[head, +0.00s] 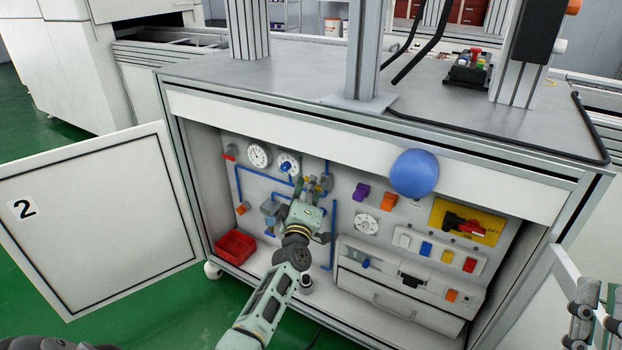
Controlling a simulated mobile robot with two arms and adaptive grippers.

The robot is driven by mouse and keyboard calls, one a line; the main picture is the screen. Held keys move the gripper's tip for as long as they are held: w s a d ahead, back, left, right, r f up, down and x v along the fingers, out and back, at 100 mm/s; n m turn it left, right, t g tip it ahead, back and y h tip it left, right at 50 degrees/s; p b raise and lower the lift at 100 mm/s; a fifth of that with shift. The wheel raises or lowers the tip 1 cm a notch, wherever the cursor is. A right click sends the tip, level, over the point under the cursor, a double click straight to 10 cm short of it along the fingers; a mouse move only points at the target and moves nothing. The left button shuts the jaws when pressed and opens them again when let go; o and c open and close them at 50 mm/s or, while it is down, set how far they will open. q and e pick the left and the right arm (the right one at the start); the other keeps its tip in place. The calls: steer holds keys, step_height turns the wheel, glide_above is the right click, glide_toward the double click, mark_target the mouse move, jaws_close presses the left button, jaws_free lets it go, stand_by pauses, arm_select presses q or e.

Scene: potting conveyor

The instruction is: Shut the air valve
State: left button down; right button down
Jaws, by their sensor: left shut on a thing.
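My left gripper (312,187) reaches into the open cabinet from below and is at the upper middle of the back panel. It is shut on a small part there, in line with a vertical blue pipe (334,235); this looks like the air valve's handle. The fingers and gripper body cover most of the valve, so its exact turn cannot be told. A small grey fitting (327,181) shows just right of the fingertips.
A red bin (235,247) stands on the cabinet floor. The door marked 2 (100,230) stands open at left.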

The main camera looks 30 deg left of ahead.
steer(key=w+f+g+h+p, duration=0.3)
steer(key=w+f+g, duration=0.35)
steer(key=f, duration=0.35)
arm_select(q)
steer(key=shift+a+f+n+g+p, duration=0.15)
steer(key=shift+n+g+p, duration=0.25)
steer(key=shift+n, duration=0.55)
steer(key=shift+d+f+n+g+p, duration=0.1)
steer(key=shift+f+n+g+p, duration=0.25)
steer(key=shift+n, duration=0.55)
steer(key=shift+a+f+n+g+p, duration=0.2)
steer(key=shift+n+g, duration=0.25)
steer(key=shift+n, duration=0.5)
arm_select(e)
steer(key=s+d+f+g+h, duration=0.2)
steer(key=f+g, duration=0.6)
steer(key=f, duration=0.6)
steer(key=shift+s+d+f+m, duration=0.2)
steer(key=shift+s+m, duration=0.1)
steer(key=shift+s, duration=0.4)
arm_select(q)
steer(key=shift+d, duration=0.1)
steer(key=c, duration=1.8)
jaws_free()
steer(key=shift+r, duration=0.1)
